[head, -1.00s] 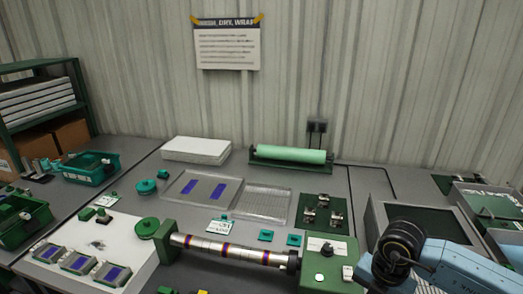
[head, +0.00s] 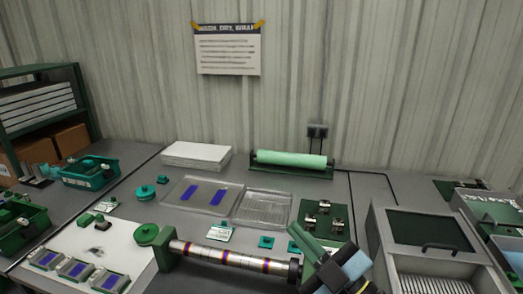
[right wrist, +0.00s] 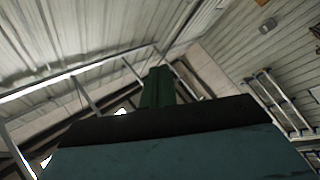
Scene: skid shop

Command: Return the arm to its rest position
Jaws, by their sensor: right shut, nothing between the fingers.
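My right gripper (head: 303,238) shows at the lower right of the head view, with its green fingers pointing up and left. It is shut and empty. It stands in front of the right end of the striped metal roller (head: 225,256) and hides the green end block there. In the right wrist view, the shut green fingers (right wrist: 158,88) point up towards the ceiling, with nothing between them. My left gripper is not in view.
A grey bin with a dark green panel (head: 432,229) stands right of the gripper. Clear trays (head: 262,208), a green plate with small metal parts (head: 325,220) and a green roll (head: 290,160) lie behind. A white mat (head: 125,240) lies at left.

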